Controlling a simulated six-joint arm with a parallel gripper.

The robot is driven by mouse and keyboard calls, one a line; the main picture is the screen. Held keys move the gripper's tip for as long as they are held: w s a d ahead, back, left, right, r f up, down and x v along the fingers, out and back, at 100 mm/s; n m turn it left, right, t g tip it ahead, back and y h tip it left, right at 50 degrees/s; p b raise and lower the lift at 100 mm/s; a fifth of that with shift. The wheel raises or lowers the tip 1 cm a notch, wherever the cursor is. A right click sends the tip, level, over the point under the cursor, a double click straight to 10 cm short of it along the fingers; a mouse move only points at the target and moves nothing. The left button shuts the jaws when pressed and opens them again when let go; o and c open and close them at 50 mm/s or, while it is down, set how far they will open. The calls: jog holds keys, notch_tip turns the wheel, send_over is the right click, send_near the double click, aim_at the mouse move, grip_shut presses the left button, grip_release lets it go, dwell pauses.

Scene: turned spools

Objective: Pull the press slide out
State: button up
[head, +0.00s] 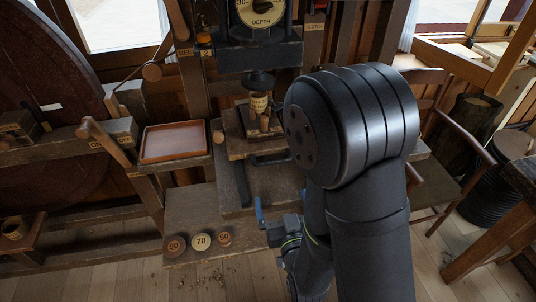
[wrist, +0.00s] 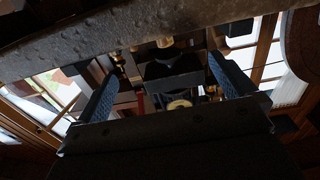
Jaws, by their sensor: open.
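The press slide (head: 238,150) is a wooden board under the press head, with a dark bar handle (head: 270,160) on its front. A pale labelled spool (head: 259,102) stands on it, below the dark press plunger (head: 258,80). My gripper (head: 268,216) is below and in front of the handle, apart from it; my arm hides part of it. In the wrist view my gripper (wrist: 168,85) shows two blue fingers spread wide with nothing held between them. A worn grey beam crosses the top of that view. I cannot make out the handle there.
A depth dial (head: 262,10) sits above the press. A reddish-brown tray (head: 175,143) lies to the left. Round pieces marked 90, 70 and 60 (head: 201,241) lie on the low shelf (head: 185,212). A wooden chair (head: 440,180) stands at the right.

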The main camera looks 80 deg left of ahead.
jog(key=shift+d, duration=1.25)
jog(key=shift+c, duration=0.2)
